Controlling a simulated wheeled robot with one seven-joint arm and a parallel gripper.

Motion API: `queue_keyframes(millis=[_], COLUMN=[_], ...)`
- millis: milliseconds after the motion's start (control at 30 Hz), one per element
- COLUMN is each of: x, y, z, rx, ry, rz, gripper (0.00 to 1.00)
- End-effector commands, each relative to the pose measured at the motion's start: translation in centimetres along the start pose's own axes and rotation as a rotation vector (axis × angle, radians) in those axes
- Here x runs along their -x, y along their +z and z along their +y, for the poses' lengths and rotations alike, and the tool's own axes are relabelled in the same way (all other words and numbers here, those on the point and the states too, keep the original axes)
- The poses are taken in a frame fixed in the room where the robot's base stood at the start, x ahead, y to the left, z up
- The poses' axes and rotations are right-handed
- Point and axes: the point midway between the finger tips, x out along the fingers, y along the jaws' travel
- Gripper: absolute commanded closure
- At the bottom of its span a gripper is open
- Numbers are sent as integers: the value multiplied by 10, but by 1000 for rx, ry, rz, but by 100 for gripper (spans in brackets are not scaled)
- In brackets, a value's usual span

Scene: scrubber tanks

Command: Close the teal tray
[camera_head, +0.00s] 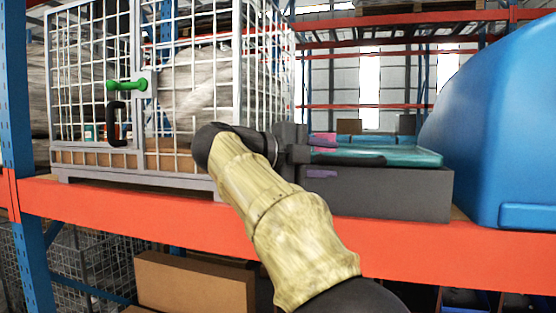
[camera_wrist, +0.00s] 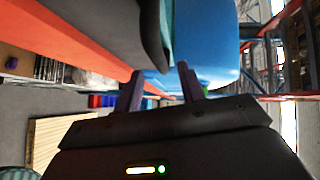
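The teal tray (camera_head: 415,157) shows as a flat teal surface at the top of a dark grey box (camera_head: 400,192) on the shelf. A dark rounded edge runs along its near left side. A teal strip (camera_wrist: 166,18) also shows at the top of the wrist view. My gripper (camera_head: 322,156) is at the left end of the tray and box. Its two purplish fingers stand apart in the wrist view (camera_wrist: 162,86), with nothing visible held between them. The gripper partly hides the tray's left end, and I cannot tell whether it touches.
A large blue tank (camera_head: 505,130) stands close on the right. A white wire cage (camera_head: 185,160) with a green handle (camera_head: 126,85) stands on the left. The orange shelf beam (camera_head: 150,215) runs along the front. A cardboard box (camera_head: 195,287) is below.

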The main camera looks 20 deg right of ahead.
Motion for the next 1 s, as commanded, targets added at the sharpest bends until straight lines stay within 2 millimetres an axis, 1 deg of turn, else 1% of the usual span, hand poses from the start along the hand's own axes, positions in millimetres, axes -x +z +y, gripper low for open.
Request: queue_keyframes(millis=[33, 300, 400, 500, 667, 1000], x=[11, 66, 84, 97, 106, 106], y=[2, 3, 2, 2, 1, 0], z=[2, 1, 1, 0, 0, 0], rx=[-2, 0, -1, 0, 0, 0], ry=[0, -1, 1, 0, 1, 1], rz=[-5, -7, -5, -2, 2, 2], gripper=[60, 60, 60, 60, 60, 60])
